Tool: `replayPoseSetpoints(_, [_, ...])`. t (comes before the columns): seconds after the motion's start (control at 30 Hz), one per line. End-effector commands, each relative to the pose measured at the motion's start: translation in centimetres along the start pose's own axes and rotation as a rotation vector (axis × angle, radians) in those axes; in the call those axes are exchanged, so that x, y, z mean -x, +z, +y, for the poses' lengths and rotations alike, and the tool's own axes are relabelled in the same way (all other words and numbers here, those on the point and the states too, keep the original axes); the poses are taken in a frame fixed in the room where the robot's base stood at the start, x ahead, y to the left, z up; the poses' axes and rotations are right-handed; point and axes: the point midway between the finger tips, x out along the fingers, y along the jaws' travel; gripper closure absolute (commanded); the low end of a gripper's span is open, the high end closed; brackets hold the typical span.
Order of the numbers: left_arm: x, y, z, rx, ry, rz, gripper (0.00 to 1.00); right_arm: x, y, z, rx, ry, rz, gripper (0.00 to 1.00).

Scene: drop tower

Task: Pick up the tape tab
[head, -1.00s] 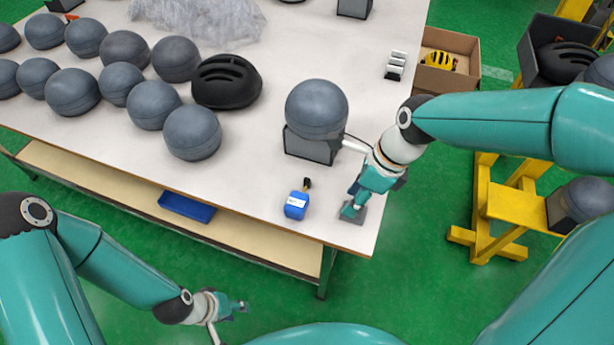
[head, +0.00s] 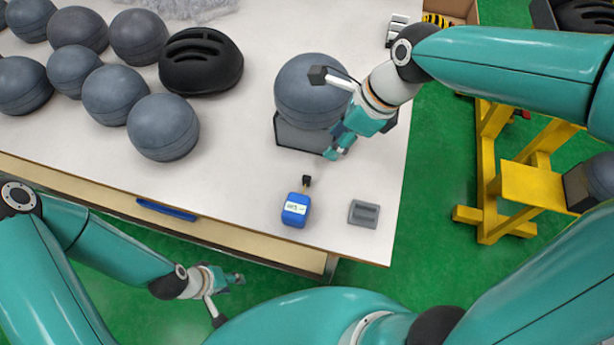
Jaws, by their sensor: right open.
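I cannot make out a tape tab for certain. A small grey slotted block (head: 364,213) lies near the table's front right corner. A blue box (head: 296,210) with a white label sits to its left, with a small black piece (head: 307,181) just behind it. My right gripper (head: 337,146) is open and looks empty, in front of the right side of a dark grey ball (head: 311,91) on a dark holder (head: 300,134). It partly hides both. My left gripper (head: 236,279) hangs in front of the table, away from these objects; its jaws are too small to read.
Several grey balls (head: 163,128) and a black helmet (head: 200,60) occupy the table's left part. Small pale blocks (head: 397,28) lie at the back right edge. A yellow stand (head: 533,185) is right of the table. The white tabletop (head: 235,170) is clear at front centre.

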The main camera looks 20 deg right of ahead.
Motion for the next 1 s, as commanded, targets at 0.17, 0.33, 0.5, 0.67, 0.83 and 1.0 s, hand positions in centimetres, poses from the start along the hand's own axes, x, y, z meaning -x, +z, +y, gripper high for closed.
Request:
replayPoseSetpoints(0.17, [-0.7, 0.0, -0.2, 0.0, 0.0, 0.0, 0.6, -1.7, -0.7, 0.0, -0.012, -0.002, 0.002, 0.56])
replayPoseSetpoints(0.33, [-0.9, 0.0, -0.3, 0.0, 0.0, 0.0, 0.6, -4.7, -1.1, 0.0, -0.021, -0.003, 0.005, 0.56])
replayPoseSetpoints(0.5, [-1.2, 0.0, -0.4, 0.0, 0.0, 0.0, 0.6, -8.4, -1.3, -0.1, -0.023, -0.004, 0.005, 0.56])
replayPoseSetpoints(0.67, [-1.3, 0.0, -0.5, 0.0, 0.0, 0.0, 0.6, -10.8, -1.3, -0.2, -0.025, -0.007, 0.003, 0.56])
replayPoseSetpoints(0.83, [-1.3, 0.0, -0.5, 0.0, 0.0, 0.0, 0.6, -11.8, -1.3, -0.2, -0.026, -0.009, 0.001, 0.56])
replayPoseSetpoints(1.0, [-1.3, 0.0, -0.5, 0.0, 0.0, 0.001, 0.6, -13.3, -1.5, 0.1, -0.026, -0.006, 0.004, 0.56])
